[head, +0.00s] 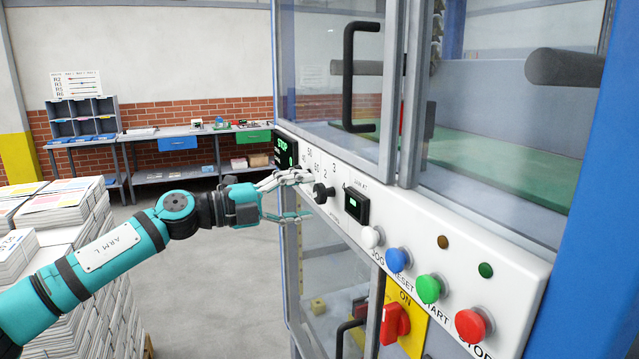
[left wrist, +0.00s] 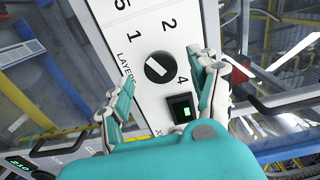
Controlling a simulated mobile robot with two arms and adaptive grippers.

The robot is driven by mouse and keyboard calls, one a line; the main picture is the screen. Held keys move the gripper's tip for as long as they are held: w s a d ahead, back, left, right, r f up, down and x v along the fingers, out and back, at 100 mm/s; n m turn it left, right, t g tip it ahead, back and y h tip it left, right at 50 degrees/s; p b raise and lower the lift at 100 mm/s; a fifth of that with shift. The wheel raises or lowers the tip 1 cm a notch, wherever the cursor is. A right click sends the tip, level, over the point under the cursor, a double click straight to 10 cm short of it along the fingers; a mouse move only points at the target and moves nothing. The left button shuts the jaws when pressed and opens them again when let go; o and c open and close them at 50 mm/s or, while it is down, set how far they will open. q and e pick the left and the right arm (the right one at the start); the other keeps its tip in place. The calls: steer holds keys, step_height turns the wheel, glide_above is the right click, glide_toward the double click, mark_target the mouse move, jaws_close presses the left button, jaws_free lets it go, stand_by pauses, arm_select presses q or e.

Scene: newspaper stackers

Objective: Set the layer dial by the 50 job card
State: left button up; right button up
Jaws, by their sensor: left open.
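The black layer dial (head: 323,193) sits on the white control panel of the machine. In the left wrist view the dial (left wrist: 158,68) has a white bar mark, with 1, 2 and 4 and part of the word LAYERS around it. The bar slants; I cannot tell which number it marks. My left gripper (head: 299,197) is open at the dial, its fingers on either side of it; I cannot tell whether they touch it. No card reading 50 can be made out. My right gripper is not in view.
A black-framed green display (head: 356,204) sits close beside the dial. White, blue, green (head: 429,288) and red buttons run along the panel, above a red switch (head: 394,323). Paper stacks (head: 70,275) stand at left. A bench (head: 172,133) and pigeonhole shelf (head: 84,119) line the brick wall.

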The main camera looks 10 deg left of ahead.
mark_target(316, 195)
arm_select(q)
steer(key=p+x, duration=0.1)
steer(key=x, duration=0.2)
steer(key=shift+w+d+r, duration=0.1)
steer(key=shift+d, duration=0.2)
steer(key=shift+w+d, duration=0.2)
steer(key=shift+c, duration=0.4)
steer(key=c, duration=1.1)
